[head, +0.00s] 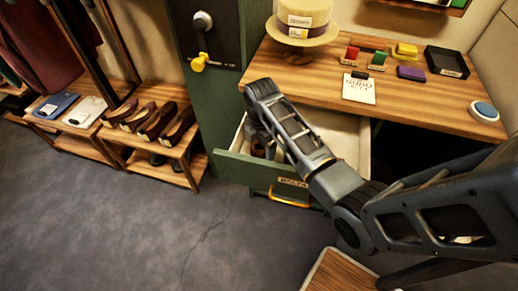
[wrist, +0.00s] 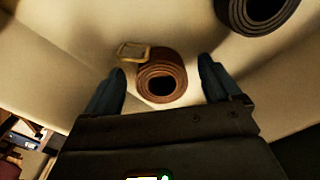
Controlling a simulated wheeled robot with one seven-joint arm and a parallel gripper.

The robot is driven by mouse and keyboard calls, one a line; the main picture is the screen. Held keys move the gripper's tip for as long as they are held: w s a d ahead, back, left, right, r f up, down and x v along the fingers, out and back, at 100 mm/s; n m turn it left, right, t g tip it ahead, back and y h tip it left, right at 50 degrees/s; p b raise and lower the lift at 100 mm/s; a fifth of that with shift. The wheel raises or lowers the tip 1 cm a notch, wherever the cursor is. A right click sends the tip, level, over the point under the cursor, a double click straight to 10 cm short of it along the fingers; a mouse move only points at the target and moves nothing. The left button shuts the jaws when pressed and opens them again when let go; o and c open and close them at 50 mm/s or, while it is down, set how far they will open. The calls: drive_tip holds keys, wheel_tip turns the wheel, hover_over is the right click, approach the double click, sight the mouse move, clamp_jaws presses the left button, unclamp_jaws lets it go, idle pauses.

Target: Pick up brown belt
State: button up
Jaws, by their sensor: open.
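The brown belt (wrist: 162,80) is a rolled coil with a brass-coloured buckle at its upper left in the wrist view. It lies on the pale floor of an open drawer. My gripper (wrist: 162,85) is open, with one finger on each side of the coil and a gap at each side. In the head view my arm reaches down into the drawer (head: 240,166), whose front carries a label and a yellow handle. A brown coil (head: 257,149) shows partly there beside my arm. My fingertips are hidden in that view.
A dark coiled belt (wrist: 235,18) lies at the upper right in the wrist view. The wooden tabletop (head: 320,72) overhangs the drawer. It bears a hat (head: 302,22), a black tray (head: 447,62) and small coloured items. A shoe rack (head: 150,143) stands to the left.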

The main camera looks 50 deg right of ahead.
drive_tip(key=shift+f, duration=0.3)
drive_tip(key=shift+c, duration=0.4)
drive_tip(key=c, duration=1.1)
drive_tip(key=shift+r, duration=0.1)
